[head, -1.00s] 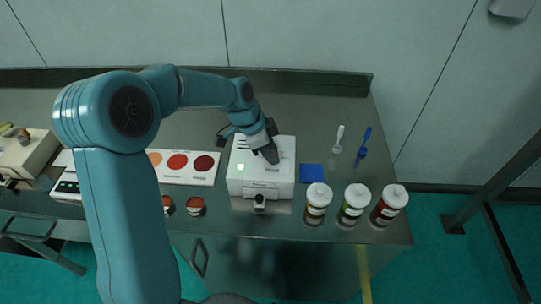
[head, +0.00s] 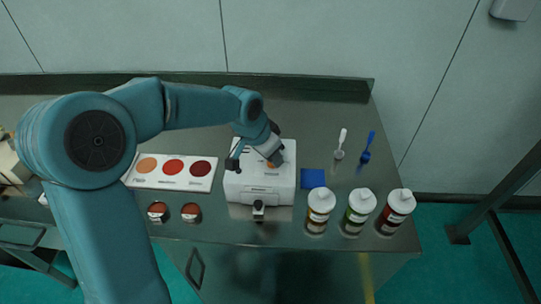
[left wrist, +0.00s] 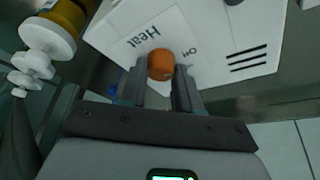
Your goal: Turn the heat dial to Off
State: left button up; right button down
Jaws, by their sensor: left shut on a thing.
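The white box-shaped machine (head: 258,190) stands on the bench in the head view. Its orange heat dial (left wrist: 161,64) shows in the left wrist view on a white panel, with the words "Heat" and "Off" printed beside it. My left gripper (head: 272,161) reaches down onto the machine's top in the head view. In the left wrist view its two fingers (left wrist: 162,84) are closed on either side of the dial. The dial's pointer mark is not clear. My right gripper is in neither view.
Three capped bottles (head: 358,211) stand right of the machine, near a blue square (head: 313,178). A white spoon (head: 340,144) and a blue spoon (head: 367,147) lie behind them. A card with colored discs (head: 172,168) lies left, with two small round containers (head: 191,212) in front.

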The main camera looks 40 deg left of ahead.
pick_arm(q)
jog(key=shift+f, duration=0.1)
dwell(0.3)
jog(key=o, duration=1)
jog(key=v, duration=1.6)
jog(key=shift+r, duration=0.2)
